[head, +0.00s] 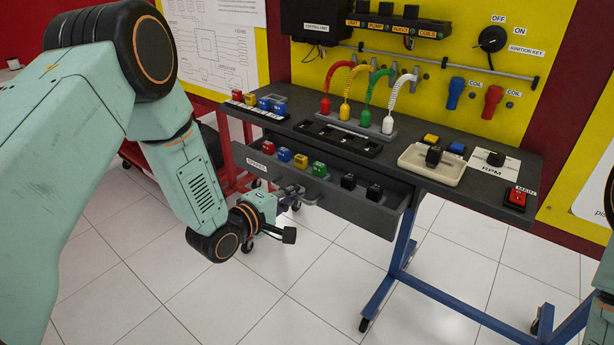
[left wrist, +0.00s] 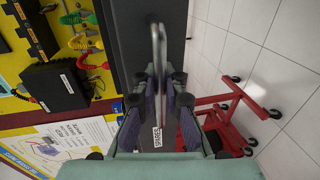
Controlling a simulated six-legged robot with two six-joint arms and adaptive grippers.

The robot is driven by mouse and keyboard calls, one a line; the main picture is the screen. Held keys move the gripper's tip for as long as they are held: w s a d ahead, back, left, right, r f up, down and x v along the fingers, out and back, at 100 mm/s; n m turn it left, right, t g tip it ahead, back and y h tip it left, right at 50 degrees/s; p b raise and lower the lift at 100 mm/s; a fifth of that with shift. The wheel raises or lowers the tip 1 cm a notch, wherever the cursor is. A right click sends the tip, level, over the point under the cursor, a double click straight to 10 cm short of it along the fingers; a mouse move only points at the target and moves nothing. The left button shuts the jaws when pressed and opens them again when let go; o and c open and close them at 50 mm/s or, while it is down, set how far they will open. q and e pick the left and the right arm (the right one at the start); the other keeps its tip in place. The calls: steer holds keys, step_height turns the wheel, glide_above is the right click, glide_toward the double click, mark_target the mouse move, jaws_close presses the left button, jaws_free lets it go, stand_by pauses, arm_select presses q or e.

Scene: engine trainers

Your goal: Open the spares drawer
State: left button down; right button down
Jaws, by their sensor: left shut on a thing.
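The dark grey spares drawer (head: 345,204) hangs under the engine bench top and stands partly pulled out. Several small blocks show inside it: red, blue, yellow, green and black. A "SPARES" label is on its front at the left. My left gripper (head: 292,194) is at the drawer's front, partly hidden by my wrist in the head view. In the left wrist view my left gripper (left wrist: 160,85) is shut on the pale drawer handle (left wrist: 157,48), beside the dark drawer front. My right gripper is out of view.
The bench top (head: 330,118) carries coloured blocks, leads, a cream tray (head: 431,164) and a red main switch (head: 515,199). Blue bench legs (head: 390,275) stand below right. A red trolley frame (left wrist: 222,108) is close by. The tiled floor in front is clear.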

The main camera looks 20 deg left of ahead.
arm_select(q)
steer(key=v, duration=0.1)
steer(key=p+v, duration=0.1)
steer(key=v, duration=0.2)
steer(key=shift+s+a+f, duration=0.2)
steer(key=shift+s+f, duration=0.05)
steer(key=shift+s, duration=0.05)
steer(key=c, duration=1.8)
jaws_free()
steer(key=shift+o, duration=0.4)
steer(key=shift+s, duration=0.1)
steer(key=v, duration=1.2)
steer(key=shift+f, duration=0.15)
